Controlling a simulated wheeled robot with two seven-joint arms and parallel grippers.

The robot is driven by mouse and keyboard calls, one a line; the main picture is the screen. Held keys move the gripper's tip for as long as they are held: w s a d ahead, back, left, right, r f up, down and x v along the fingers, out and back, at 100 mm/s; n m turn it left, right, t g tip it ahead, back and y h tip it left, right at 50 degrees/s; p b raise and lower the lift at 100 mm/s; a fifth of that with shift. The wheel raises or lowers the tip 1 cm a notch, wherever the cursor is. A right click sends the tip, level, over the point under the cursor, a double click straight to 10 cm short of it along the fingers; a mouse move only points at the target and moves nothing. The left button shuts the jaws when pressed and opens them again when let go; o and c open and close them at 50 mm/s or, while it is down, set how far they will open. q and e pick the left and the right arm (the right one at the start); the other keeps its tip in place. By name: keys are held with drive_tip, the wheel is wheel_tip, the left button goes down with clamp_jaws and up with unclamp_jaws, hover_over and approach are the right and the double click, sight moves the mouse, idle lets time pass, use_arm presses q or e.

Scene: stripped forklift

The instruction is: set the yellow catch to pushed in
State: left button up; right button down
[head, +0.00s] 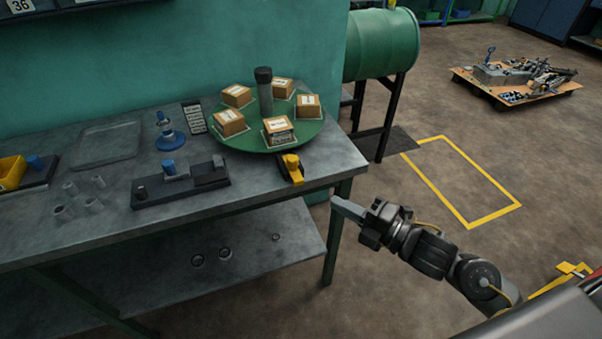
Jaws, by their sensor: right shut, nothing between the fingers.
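The yellow catch (291,168) sits on the workbench top near its right front corner, at the front edge of the round green turntable (235,143). It has a dark part on top; I cannot tell from here how far in it is pushed. My right gripper (340,205) is shut and empty. It is just off the bench's right front corner, to the right of and below the catch in the picture, and apart from it. My left gripper is not in view.
Several small boxes (278,129) and a dark post (264,90) stand on the turntable. A black fixture with a blue knob (181,184) lies left of the catch. The bench (250,205) has a lower shelf.

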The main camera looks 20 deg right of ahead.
sight(303, 180)
drive_tip(key=p+x, duration=0.1)
drive_tip(key=x, duration=0.3)
drive_tip(key=w+d+p+x, duration=0.1)
drive_tip(key=x, duration=0.3)
drive_tip(key=d+p+x, duration=0.1)
drive_tip(key=x, duration=0.3)
drive_tip(key=shift+w+p, duration=0.3)
drive_tip(key=shift+w, duration=0.25)
